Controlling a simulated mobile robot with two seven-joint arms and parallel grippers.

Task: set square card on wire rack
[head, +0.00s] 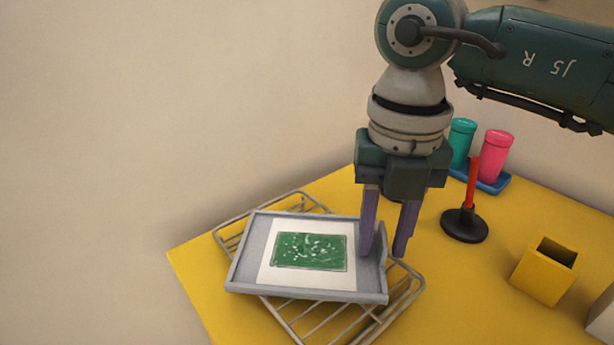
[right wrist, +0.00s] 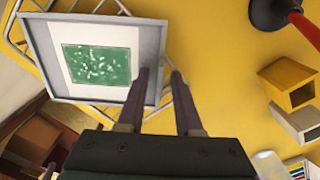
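The square card (head: 310,251) is white with a green, white-flecked print. It lies flat in a shallow grey tray (head: 250,255), and the tray lies on top of the wire rack (head: 420,288). The card also shows in the right wrist view (right wrist: 97,64). My right gripper (head: 385,250) points down at the tray's right side. Its purple fingers stand apart, one inside and one outside the raised right wall, with a gap between them in the right wrist view (right wrist: 160,75). My left gripper is in neither view.
A black-based stand with a red handle (head: 470,195) is right of the gripper. Green (head: 461,142) and pink (head: 496,156) cylinders stand on a blue tray behind. A yellow open box (head: 545,272) is at the right. The yellow table (head: 460,300) is clear between rack and box.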

